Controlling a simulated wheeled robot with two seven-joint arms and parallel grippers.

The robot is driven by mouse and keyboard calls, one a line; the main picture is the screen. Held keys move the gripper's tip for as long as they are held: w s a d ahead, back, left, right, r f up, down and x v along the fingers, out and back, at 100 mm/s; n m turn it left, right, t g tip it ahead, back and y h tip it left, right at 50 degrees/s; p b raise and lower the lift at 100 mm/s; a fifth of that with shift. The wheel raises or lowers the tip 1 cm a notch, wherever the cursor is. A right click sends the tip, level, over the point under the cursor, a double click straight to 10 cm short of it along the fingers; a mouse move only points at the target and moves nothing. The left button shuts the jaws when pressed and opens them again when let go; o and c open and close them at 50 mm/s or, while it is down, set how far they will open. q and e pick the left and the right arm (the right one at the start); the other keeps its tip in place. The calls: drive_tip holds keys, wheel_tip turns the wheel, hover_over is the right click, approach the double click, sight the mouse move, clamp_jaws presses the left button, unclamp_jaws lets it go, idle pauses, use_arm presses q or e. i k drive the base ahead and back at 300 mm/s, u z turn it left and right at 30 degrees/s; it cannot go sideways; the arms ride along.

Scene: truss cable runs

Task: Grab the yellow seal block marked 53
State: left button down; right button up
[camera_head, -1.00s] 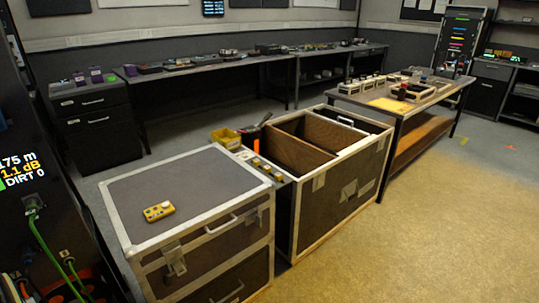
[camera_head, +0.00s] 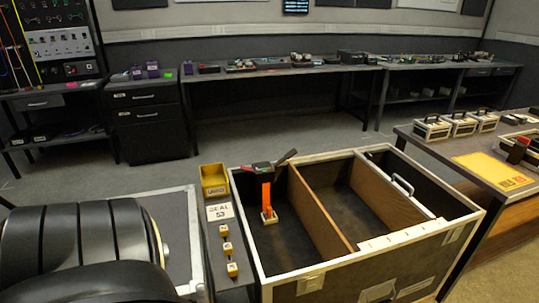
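Several small yellow blocks stand in a row on the narrow ledge along the left side of the open case: a far one (camera_head: 224,230), a middle one (camera_head: 228,248) and a near one (camera_head: 232,268). Each has a pale face, and its mark is too small to read. A white card (camera_head: 220,212) behind them reads "SEAL 53", its first letter unclear. A yellow bin (camera_head: 214,180) with a label sits behind the card.
The open case (camera_head: 350,255) has wooden dividers. A closed grey-topped case (camera_head: 178,225) lies left of the ledge. A table (camera_head: 470,160) with a yellow sheet (camera_head: 492,170) stands right.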

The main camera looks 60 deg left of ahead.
sight(223, 229)
drive_tip(key=i, duration=0.55)
drive_tip(key=u, duration=2.85)
